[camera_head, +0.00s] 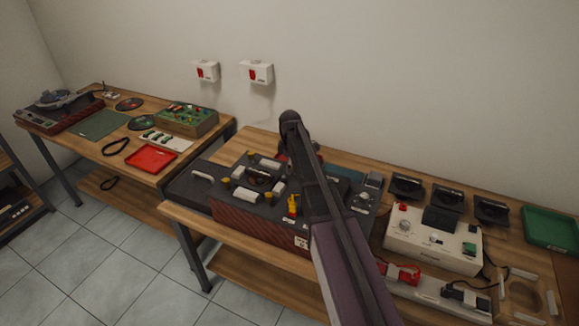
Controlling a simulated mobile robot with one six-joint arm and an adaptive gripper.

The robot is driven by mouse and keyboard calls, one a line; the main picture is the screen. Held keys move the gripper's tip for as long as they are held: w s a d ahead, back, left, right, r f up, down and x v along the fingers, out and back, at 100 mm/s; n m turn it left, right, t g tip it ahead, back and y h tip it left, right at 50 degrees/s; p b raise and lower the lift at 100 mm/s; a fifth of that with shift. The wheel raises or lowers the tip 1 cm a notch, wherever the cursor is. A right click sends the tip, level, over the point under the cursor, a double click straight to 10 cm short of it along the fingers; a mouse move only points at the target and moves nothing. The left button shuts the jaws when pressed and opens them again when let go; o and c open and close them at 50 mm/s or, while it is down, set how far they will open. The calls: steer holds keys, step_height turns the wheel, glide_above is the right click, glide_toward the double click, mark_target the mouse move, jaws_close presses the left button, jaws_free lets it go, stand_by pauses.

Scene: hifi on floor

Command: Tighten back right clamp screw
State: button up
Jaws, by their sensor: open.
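A dark hi-fi deck (199,203) with a red-brown front (245,222) sits on the middle workbench. The back right clamp screw cannot be made out; my arm and gripper cover that area.
A yellow-orange piece (292,205) stands near the deck's front edge. A white control box (432,240), several black units and a green tray (549,228) are to the right. A left bench holds a turntable (60,108) and a red tray (151,158). The wall is close behind.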

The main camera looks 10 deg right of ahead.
jaws_close()
steer(key=shift+m, duration=0.5)
steer(key=m, duration=0.4)
steer(key=shift+m, duration=0.3)
steer(key=m, duration=0.5)
steer(key=shift+w, duration=0.1)
steer(key=m, duration=0.5)
steer(key=shift+m, duration=0.4)
steer(key=m, duration=0.5)
steer(key=shift+d+m, duration=0.1)
steer(key=shift+m, duration=0.2)
